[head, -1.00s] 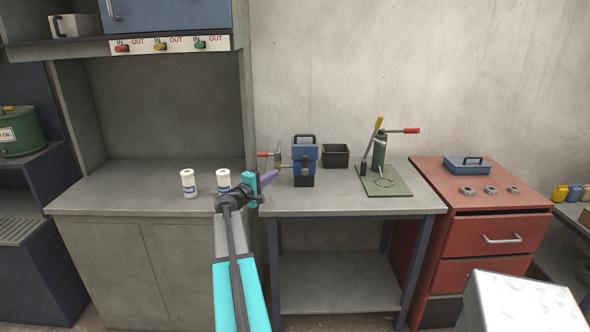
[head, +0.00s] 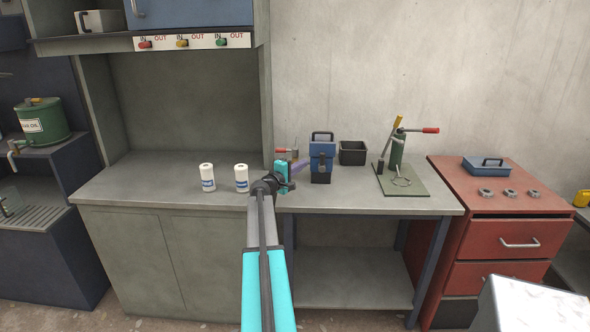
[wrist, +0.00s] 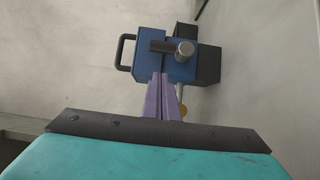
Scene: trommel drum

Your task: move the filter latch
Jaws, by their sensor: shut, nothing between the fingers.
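A blue box with a black carry handle (head: 322,149) stands on the grey bench, left of the black bin. It also shows in the wrist view (wrist: 180,68). A dark cylinder with a bright metal end (wrist: 172,48) sticks out from its face there; I cannot tell whether this is the filter latch. A black part (head: 320,172) shows low at the box's front in the head view. My gripper (head: 307,164) has purple fingers, closed and empty, at the box's left side. In the wrist view the fingertips (wrist: 163,76) appear just below the cylinder; contact is unclear.
Two white canisters (head: 207,177) (head: 241,178) stand left of my arm. A red-tipped lever (head: 281,150) is beside the box. The black bin (head: 352,153) and a green press (head: 397,150) stand to the right. The bench front (head: 360,203) is clear.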

